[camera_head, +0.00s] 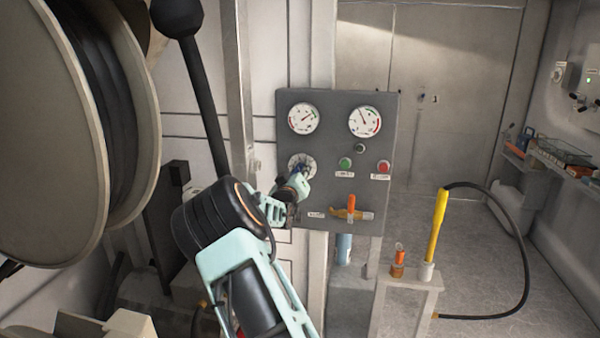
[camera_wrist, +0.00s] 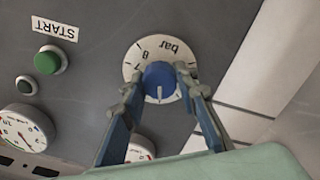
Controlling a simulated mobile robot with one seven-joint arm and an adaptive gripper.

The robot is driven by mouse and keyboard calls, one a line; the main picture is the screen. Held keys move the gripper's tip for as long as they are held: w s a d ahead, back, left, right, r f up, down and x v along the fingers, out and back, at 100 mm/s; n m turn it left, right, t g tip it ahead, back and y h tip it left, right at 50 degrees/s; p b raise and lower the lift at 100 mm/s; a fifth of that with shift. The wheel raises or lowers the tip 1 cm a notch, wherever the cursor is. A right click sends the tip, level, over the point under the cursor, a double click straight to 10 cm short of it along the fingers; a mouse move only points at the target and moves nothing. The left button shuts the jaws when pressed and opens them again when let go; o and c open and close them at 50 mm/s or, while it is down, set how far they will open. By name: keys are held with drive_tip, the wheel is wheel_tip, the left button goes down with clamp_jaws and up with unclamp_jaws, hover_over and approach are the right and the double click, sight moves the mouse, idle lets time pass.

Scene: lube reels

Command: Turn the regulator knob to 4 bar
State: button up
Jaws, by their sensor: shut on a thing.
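The regulator knob (camera_wrist: 160,80) is blue with a white mark and sits on a round white dial plate (camera_wrist: 136,58) marked "bar" with numbers. The wrist view shows the panel upside down, and the knob's white mark points down in the picture. The scale is partly hidden by my fingers, so I cannot tell the exact setting. My gripper (camera_wrist: 158,84) is shut on the knob, one finger at each side. In the head view my gripper (camera_head: 297,182) reaches the dial plate (camera_head: 298,161) from below and hides most of the knob.
The grey panel (camera_head: 335,130) carries two gauges (camera_head: 304,118) (camera_head: 364,121), a green button (camera_head: 345,162), a red button (camera_head: 384,166) and an orange-handled valve (camera_head: 351,206). A large hose reel (camera_head: 60,130) stands left. A yellow-handled tool (camera_head: 439,225) with a black hose stands right.

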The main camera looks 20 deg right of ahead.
drive_tip(key=o, duration=1.2)
drive_tip(key=shift+c, duration=0.2)
drive_tip(key=v, duration=1.2)
